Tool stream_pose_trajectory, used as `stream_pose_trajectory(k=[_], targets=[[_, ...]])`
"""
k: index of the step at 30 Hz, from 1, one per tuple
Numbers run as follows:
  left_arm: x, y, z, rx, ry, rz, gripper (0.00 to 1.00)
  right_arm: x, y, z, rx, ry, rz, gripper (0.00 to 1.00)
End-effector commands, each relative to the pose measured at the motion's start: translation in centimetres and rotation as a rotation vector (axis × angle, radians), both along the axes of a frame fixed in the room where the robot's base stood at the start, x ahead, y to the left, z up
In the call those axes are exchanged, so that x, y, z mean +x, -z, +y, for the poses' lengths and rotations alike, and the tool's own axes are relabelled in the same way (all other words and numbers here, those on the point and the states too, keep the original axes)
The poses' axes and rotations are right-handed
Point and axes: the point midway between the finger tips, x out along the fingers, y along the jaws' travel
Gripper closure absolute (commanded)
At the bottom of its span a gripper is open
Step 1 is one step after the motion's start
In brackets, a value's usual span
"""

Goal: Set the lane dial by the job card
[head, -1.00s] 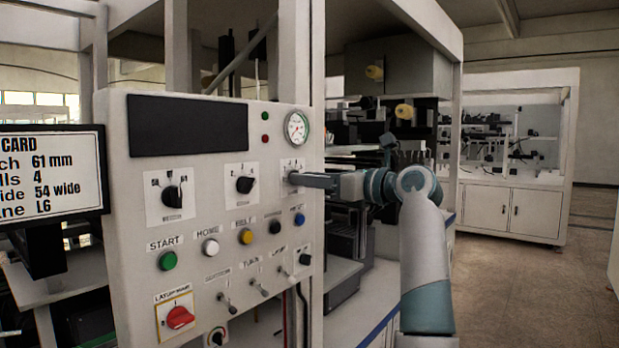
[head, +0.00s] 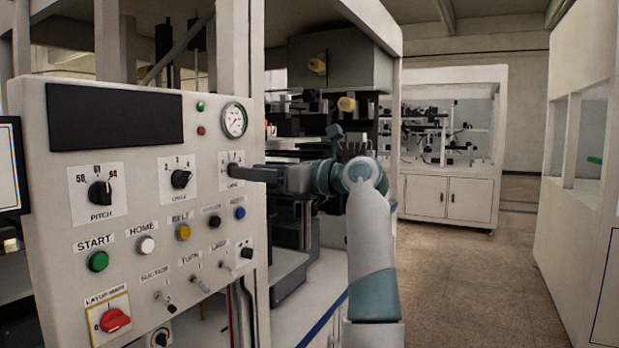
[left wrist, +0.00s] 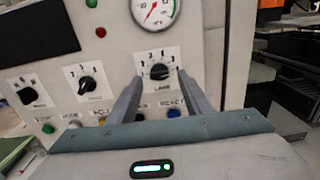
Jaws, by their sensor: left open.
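The lane dial (left wrist: 158,71), a dark knob on a white numbered plate marked LANE, is on the grey panel below the gauge. In the head view its plate (head: 232,160) shows at the panel's right side, with the knob mostly hidden by my gripper. My left gripper (head: 240,174) is at the dial. In the left wrist view its fingers (left wrist: 160,80) are open, one on each side of the knob; I cannot tell whether they touch it. The pointer's number is too small to read. Only the right edge of the job card screen (head: 8,165) shows, without its text. My right gripper is not in view.
The panel (head: 60,325) also has a pitch dial (head: 100,192), a cycle dial (head: 181,179), a pressure gauge (head: 234,119), coloured buttons, toggle switches and a red rotary switch (head: 115,319). The floor (head: 450,270) to the right is clear.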

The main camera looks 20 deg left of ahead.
Motion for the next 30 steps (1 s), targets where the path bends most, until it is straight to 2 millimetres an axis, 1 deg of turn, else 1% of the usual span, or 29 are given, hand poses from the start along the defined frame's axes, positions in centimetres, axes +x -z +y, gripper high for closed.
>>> stream_pose_trajectory(k=[1, 8, 15, 21, 25, 30], targets=[[0.0, 0.0, -0.8, 0.001, 0.003, 0.0, 0.55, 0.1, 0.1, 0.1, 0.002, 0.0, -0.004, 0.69], [-0.3, 0.1, -4.9, 0.001, 0.002, -0.001, 0.55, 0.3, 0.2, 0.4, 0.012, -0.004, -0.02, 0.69], [-0.7, 0.1, -9.8, 0.003, 0.001, 0.001, 0.55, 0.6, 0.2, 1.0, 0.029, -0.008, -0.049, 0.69], [-1.0, 0.0, -13.2, 0.003, 0.0, 0.0, 0.55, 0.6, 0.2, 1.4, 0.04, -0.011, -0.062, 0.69], [-1.1, 0.0, -14.7, 0.002, 0.001, 0.0, 0.55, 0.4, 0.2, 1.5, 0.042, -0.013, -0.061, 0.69], [-1.2, 0.0, -15.5, 0.001, 0.0, 0.0, 0.55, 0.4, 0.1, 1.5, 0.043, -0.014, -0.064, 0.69]])
